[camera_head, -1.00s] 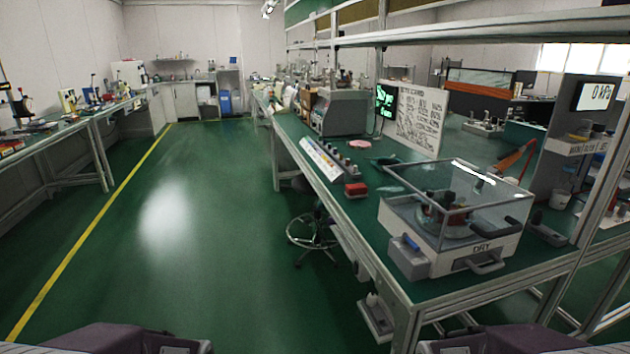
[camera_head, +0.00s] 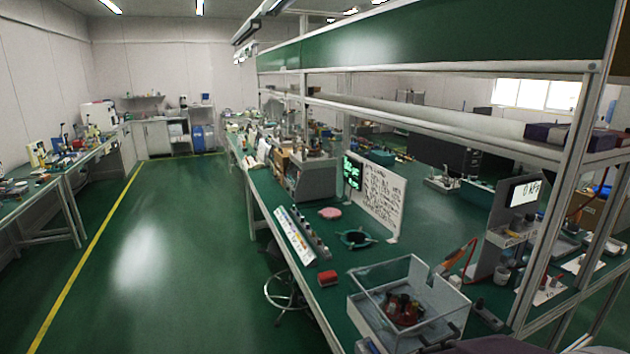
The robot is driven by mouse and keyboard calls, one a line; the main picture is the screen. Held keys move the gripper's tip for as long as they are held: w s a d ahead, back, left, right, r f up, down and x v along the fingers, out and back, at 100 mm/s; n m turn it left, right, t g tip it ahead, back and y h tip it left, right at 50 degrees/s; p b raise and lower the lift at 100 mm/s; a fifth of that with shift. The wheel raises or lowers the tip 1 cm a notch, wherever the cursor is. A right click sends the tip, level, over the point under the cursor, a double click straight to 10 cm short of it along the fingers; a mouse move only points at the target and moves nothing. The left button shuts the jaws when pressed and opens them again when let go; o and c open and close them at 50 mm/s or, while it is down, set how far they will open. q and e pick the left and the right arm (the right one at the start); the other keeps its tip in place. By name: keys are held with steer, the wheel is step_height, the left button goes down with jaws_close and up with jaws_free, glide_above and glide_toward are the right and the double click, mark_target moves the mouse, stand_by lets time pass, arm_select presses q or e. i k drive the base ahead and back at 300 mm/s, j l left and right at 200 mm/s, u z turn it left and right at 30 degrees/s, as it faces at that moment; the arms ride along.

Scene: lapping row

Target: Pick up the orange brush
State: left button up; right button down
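An orange object with a long, slanted shape (camera_head: 458,254) stands on the bench at the right, between the clear-walled box and the grey gauge stand. It looks like the orange brush, but it is too small to be sure. Its lower end is partly hidden behind the box. Neither of my grippers is in view. Only a dark purple part of my own arm shows at the bottom right edge.
The clear-walled box (camera_head: 378,271) stands at the bench's near end, with red parts inside. A shelf overhangs the bench. The green floor at left is clear.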

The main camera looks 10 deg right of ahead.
mark_target(577, 217)
steer(key=l+z, duration=0.1)
steer(key=l, duration=0.55)
steer(key=i+l+z, duration=0.15)
steer(key=l, duration=0.45)
steer(key=l+z, duration=0.1)
steer(key=l, duration=0.55)
steer(key=i+l+z, duration=0.15)
steer(key=l, duration=0.45)
steer(key=i+l+z, duration=0.1)
steer(key=l, duration=0.5)
steer(key=i+l+z, duration=0.1)
steer(key=i+l, duration=0.15)
steer(key=l, duration=0.35)
steer(key=i+l+z, duration=0.15)
steer(key=l, duration=0.4)
steer(key=i+l+z, duration=0.1)
steer(key=i+l, duration=0.15)
steer(key=l, duration=0.35)
